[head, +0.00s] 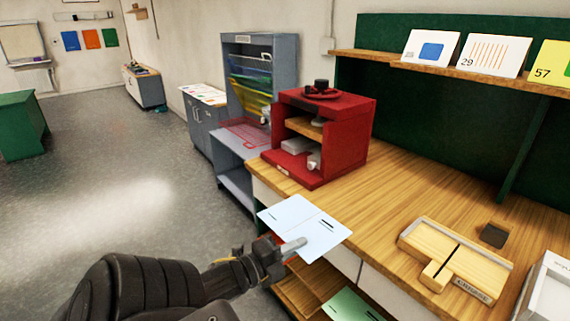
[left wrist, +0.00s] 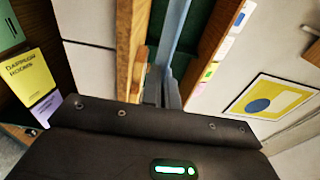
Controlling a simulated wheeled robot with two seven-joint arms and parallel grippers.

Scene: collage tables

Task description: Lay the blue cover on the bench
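The pale blue cover (head: 295,220), a thin flat sheet with a crease across it and small dark marks, is held in the air by the front edge of the wooden bench (head: 400,185). My left gripper (head: 292,246) is shut on the near edge of the cover. In the left wrist view the cover (left wrist: 174,35) shows edge-on as a thin blue strip between the fingers (left wrist: 165,92). The cover looks clear of the bench top, though the exact gap is hard to tell. My right gripper is in neither view.
A red cabinet (head: 345,145) stands on the bench behind the cover. A wooden fixture (head: 455,260), a dark block (head: 494,235) and a white tray (head: 550,295) sit at the right. The bench top between cabinet and fixture is clear. A green sheet (head: 350,306) lies on a lower shelf.

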